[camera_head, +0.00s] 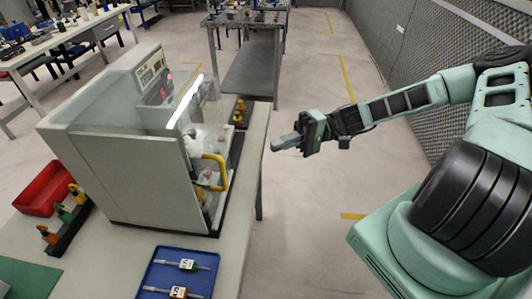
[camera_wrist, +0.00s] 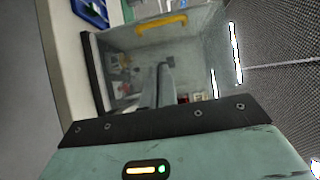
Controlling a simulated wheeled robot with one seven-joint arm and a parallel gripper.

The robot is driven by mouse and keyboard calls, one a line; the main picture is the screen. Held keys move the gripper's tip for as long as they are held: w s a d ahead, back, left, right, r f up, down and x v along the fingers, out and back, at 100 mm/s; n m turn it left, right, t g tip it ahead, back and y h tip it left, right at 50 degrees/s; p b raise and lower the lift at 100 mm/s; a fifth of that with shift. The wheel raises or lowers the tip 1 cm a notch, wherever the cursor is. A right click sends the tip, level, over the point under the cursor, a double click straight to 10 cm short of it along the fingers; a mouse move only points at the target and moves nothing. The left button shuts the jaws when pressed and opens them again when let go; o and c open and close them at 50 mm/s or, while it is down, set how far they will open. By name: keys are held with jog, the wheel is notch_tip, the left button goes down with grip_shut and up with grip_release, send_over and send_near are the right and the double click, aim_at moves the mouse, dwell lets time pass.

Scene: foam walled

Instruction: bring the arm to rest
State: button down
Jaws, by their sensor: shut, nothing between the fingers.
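My arm reaches in from the right in the head view, stretched out over the floor beside the table. My gripper (camera_head: 275,145) points left toward the machine and is shut and empty. It is apart from the table edge and the machine, with a gap between. In the wrist view the grey fingers (camera_wrist: 160,88) show in front of the machine's clear front.
A boxy machine (camera_head: 130,170) with a yellow handle (camera_head: 216,172) stands on the table (camera_head: 250,170). A blue tray (camera_head: 150,270) with small parts and a red bin (camera_head: 42,188) lie nearby. A mesh wall (camera_head: 440,60) runs along the right. Floor between is clear.

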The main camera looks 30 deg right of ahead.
jog(key=shift+d, duration=0.35)
jog(key=s+a+f+n+g+h, duration=0.2)
jog(key=s+a+n+g+h, duration=0.4)
jog(key=s+a+h, duration=0.4)
jog(key=s+a+r+n+t+h, duration=0.2)
jog(key=s+a+r+t+h, duration=0.2)
jog(key=s+r+h, duration=0.3)
jog(key=shift+s+a+r+t+b, duration=0.35)
jog(key=shift+r+t, duration=0.35)
jog(key=shift+r, duration=1.3)
